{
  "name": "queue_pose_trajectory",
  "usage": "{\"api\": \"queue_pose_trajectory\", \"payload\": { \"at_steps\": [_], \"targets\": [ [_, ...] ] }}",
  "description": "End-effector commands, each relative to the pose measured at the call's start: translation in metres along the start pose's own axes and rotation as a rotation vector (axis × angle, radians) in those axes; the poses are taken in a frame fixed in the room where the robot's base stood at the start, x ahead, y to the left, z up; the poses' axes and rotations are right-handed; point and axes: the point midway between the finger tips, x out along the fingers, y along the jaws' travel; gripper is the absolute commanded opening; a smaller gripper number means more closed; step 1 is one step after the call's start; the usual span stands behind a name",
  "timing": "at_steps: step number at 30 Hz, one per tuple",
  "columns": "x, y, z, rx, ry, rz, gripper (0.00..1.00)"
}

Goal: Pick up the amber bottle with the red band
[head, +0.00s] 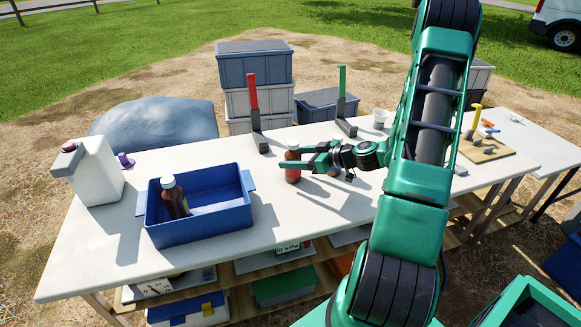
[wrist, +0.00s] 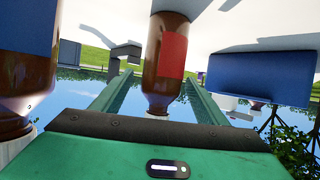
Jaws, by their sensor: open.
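The amber bottle with the red band (head: 292,172) stands upright on the white table near the middle. In the wrist view, which looks upside down, this bottle (wrist: 158,72) lies between my two fingers, with its red band facing the camera and its pale cap toward the palm. My gripper (head: 296,159) is open, with a finger on each side of the bottle. I cannot tell whether either finger touches it. A second amber bottle, with a blue band (wrist: 27,30), is outside the fingers at left in the wrist view.
A blue tub (head: 205,230) on the left of the table holds another amber bottle (head: 173,197). A white jug (head: 95,172) stands at the far left. A red upright (head: 253,100) and a green upright (head: 342,90) stand at the back. The table's front middle is clear.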

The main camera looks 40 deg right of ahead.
Motion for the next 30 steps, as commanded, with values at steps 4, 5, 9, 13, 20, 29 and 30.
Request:
{"api": "queue_pose_trajectory", "payload": {
  "at_steps": [4, 5, 9, 13, 20, 29, 30],
  "targets": [
    [0.015, -0.002, 0.001, 0.001, 0.0, -0.004, 0.67],
    [0.02, -0.002, 0.001, 0.0, 0.0, -0.004, 0.67],
    [0.04, -0.003, 0.001, 0.0, 0.0, -0.004, 0.67],
    [0.049, -0.002, 0.001, 0.0, -0.001, -0.001, 0.67],
    [0.049, -0.002, 0.001, 0.0, -0.001, -0.001, 0.58],
    [0.049, -0.002, 0.0, 0.0, 0.0, -0.001, 0.12],
    [0.049, -0.002, 0.0, 0.0, 0.0, -0.001, 0.12]
  ]
}}
